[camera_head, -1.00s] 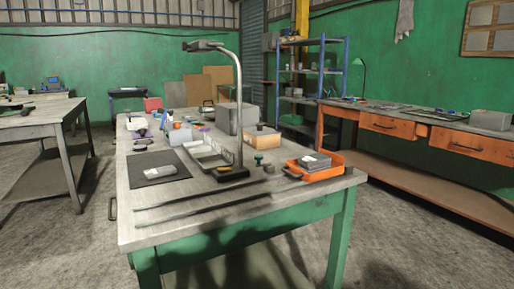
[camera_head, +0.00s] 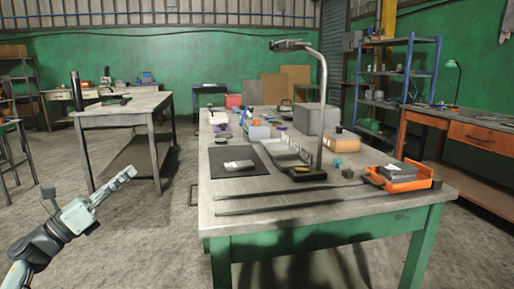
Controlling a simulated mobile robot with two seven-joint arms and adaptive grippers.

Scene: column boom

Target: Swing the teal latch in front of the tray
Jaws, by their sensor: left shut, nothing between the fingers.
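A small teal piece (camera_head: 337,164), which looks like the latch, is on the green-fronted workbench (camera_head: 235,195), right of the lamp post. Its exact shape and swing position are too small to tell. A grey metal tray (camera_head: 288,153) lies to its left, behind the lamp base. My left gripper (camera_head: 128,174) is shut and empty in the air left of the bench, well apart from the latch. My right gripper is out of view.
A desk lamp (camera_head: 323,120) rises beside the teal piece. Long dark bars (camera_head: 285,203) lie along the bench's front. A black mat (camera_head: 220,170) holds a pale block (camera_head: 238,165). A tan box (camera_head: 342,143) stands behind. Another table (camera_head: 120,112) is at left, with open floor between.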

